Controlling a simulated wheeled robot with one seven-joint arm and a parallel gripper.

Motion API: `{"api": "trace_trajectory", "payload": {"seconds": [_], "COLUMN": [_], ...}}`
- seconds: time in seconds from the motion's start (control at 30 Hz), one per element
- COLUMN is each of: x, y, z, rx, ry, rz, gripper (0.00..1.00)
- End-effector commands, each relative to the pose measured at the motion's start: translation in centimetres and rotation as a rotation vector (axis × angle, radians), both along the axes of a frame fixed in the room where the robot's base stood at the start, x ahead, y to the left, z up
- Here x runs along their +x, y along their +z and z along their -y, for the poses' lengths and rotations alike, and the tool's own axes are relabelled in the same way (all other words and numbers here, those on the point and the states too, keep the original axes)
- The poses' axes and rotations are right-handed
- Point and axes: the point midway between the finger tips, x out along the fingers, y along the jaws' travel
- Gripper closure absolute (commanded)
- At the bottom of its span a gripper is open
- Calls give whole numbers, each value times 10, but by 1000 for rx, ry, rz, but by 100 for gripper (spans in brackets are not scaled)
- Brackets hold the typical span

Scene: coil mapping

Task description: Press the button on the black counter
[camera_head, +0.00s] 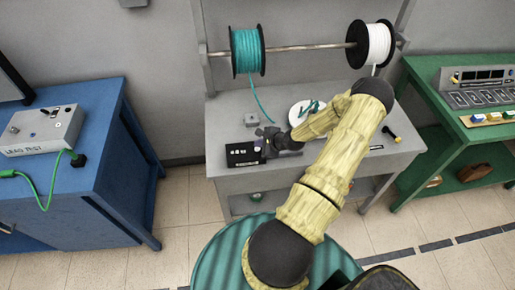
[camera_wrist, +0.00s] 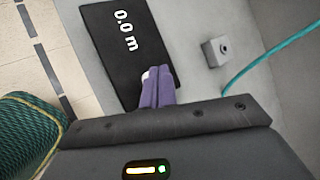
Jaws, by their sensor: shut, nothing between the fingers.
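The black counter (camera_head: 238,153) lies on the grey workbench, left of its middle. In the wrist view the counter (camera_wrist: 108,60) shows white "0.0 m" text. My gripper (camera_head: 266,146) reaches in from the right over the counter's right end. In the wrist view my gripper's purple fingers (camera_wrist: 157,87) are shut and empty, over the counter's near end. A small pale spot, perhaps the button (camera_wrist: 146,74), shows beside the fingertips and is partly hidden by them. I cannot tell whether the fingers touch it.
A small grey box (camera_wrist: 215,51) sits on the bench beside the counter. A white spool (camera_head: 371,45) shares the rod. A blue bench (camera_head: 105,150) and green bench (camera_head: 433,92) flank the workbench.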

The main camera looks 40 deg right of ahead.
Motion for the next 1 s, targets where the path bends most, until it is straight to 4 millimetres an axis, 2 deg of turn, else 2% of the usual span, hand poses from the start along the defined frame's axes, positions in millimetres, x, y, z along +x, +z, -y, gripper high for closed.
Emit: {"api": "trace_trajectory", "payload": {"seconds": [0.6,1.0], "x": [0,0], "y": [50,49], "z": [0,0], "rx": [1,0], "ry": [1,0], "rz": [1,0], "gripper": [100,100]}}
